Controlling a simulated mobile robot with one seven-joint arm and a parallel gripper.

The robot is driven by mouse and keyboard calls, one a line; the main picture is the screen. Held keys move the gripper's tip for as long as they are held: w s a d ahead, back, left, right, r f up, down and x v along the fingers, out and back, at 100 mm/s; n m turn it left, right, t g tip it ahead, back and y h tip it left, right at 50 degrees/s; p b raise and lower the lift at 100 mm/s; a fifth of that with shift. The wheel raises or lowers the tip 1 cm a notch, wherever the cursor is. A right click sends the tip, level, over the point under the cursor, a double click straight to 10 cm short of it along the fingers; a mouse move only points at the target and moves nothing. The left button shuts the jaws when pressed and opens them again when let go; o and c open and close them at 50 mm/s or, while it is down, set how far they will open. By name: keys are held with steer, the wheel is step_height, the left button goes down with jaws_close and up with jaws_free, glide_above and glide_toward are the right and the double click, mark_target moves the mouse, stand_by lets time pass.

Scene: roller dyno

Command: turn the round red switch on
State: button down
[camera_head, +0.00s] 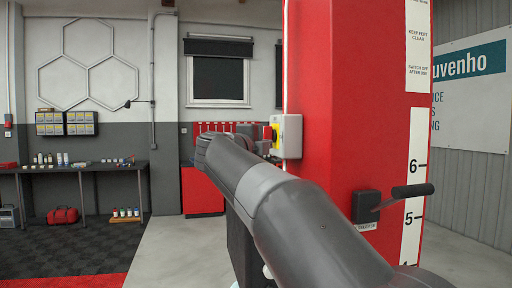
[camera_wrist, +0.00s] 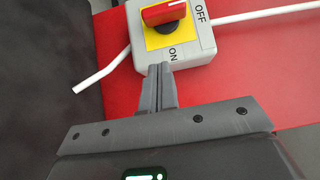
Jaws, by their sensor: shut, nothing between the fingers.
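The round red switch (camera_wrist: 163,13) sits on a yellow plate (camera_wrist: 158,40) on a light grey box (camera_wrist: 205,45) in the wrist view. Its red handle lies nearly level in the picture, its right end toward the OFF label (camera_wrist: 201,17). The ON label (camera_wrist: 174,54) is below the knob. My gripper (camera_wrist: 159,70) is shut and empty, its tips at the box's lower edge beside ON; I cannot tell if they touch. In the head view the box (camera_head: 291,136) is on the red column's left side; my arm partly hides the switch and gripper.
The red column (camera_head: 345,80) bears a lever (camera_head: 405,192) at its lower right. A white cable (camera_wrist: 103,70) runs from the box. A bench (camera_head: 75,170) with small items stands at the left. Grey floor between bench and column is clear.

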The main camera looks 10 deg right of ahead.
mark_target(269, 136)
steer(key=w, duration=0.1)
steer(key=w+d, duration=0.2)
steer(key=w, duration=0.1)
steer(key=shift+w, duration=1)
steer(key=shift+w+f+m+t+h, duration=0.15)
steer(key=shift+f+m+t+h, duration=0.2)
steer(key=shift+m+t+h, duration=0.25)
steer(key=w+m+h, duration=0.1)
steer(key=m, duration=0.1)
steer(key=w+f+m+h, duration=0.1)
steer(key=w+m, duration=0.1)
steer(key=w+m+h, duration=0.2)
steer(key=shift+f, duration=0.25)
stand_by(0.8)
steer(key=shift+w, duration=0.15)
stand_by(0.6)
